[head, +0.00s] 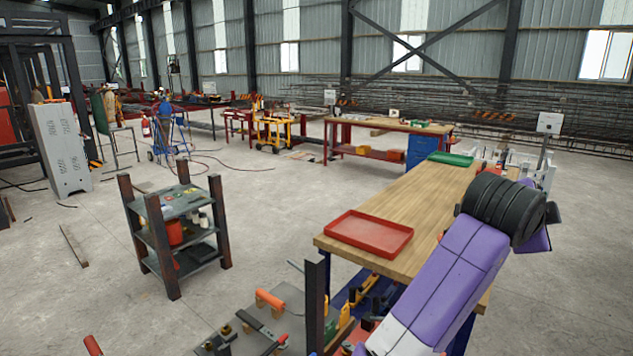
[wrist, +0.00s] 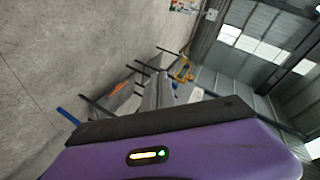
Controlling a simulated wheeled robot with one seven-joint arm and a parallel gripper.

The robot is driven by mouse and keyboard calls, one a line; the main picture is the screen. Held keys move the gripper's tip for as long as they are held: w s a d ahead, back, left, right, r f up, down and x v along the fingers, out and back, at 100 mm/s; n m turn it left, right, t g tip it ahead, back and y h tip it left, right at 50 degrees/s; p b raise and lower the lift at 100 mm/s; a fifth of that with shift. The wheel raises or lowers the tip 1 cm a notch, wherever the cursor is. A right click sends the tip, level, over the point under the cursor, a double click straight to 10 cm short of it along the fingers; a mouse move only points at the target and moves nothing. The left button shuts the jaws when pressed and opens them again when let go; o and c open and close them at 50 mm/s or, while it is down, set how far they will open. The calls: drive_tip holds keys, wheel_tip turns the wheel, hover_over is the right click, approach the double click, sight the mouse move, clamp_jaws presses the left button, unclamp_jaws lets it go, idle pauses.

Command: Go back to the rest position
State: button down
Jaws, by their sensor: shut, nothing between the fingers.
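My gripper (wrist: 165,122) fills the bottom of the wrist view as a purple housing with a black front bar and a small lit indicator. It is shut and holds nothing; separate fingertips are not distinguishable. In the head view my purple arm rises from the lower right to a black joint, above the right side of the wooden workbench (head: 445,195). The gripper itself is not clearly visible there. Beyond the gripper, the wrist view shows the concrete floor, wall and windows, strongly tilted.
A red tray (head: 369,233) lies on the workbench's near end and a green tray (head: 450,159) at its far end. A dark shelf cart (head: 178,217) stands to the left. Tools crowd the lower middle. Open floor (head: 275,215) lies between cart and bench.

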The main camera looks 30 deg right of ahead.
drive_tip(key=w+a+r+n+t+h+b, duration=0.2)
drive_tip(key=w+a+r+n+t+h, duration=0.5)
drive_tip(key=n, duration=0.4)
drive_tip(key=w+a+f+n+t+y+b, duration=0.1)
drive_tip(key=w+a+f+n+t+y, duration=0.1)
drive_tip(key=a+f+n+t+y, duration=0.5)
drive_tip(key=w+a+f+n+t+y+b, duration=0.1)
drive_tip(key=a+f+n+t+y, duration=0.4)
drive_tip(key=a+n, duration=0.4)
drive_tip(key=s+a+f+n+y+b, duration=0.1)
drive_tip(key=s+a+f+n+y, duration=0.1)
drive_tip(key=s+a+f+y, duration=0.4)
drive_tip(key=s+a+f+n+y+b, duration=0.15)
drive_tip(key=s+a+f, duration=0.25)
drive_tip(key=a+f, duration=0.45)
drive_tip(key=s+a+f+g+b, duration=0.1)
drive_tip(key=s+a+f+g, duration=0.1)
drive_tip(key=s+f, duration=0.5)
drive_tip(key=s+a+f+m+g+b, duration=0.1)
drive_tip(key=s+a+f+g, duration=0.2)
drive_tip(key=s+f, duration=0.5)
drive_tip(key=s+y, duration=0.1)
drive_tip(key=s, duration=0.2)
drive_tip(key=shift+s, duration=0.15)
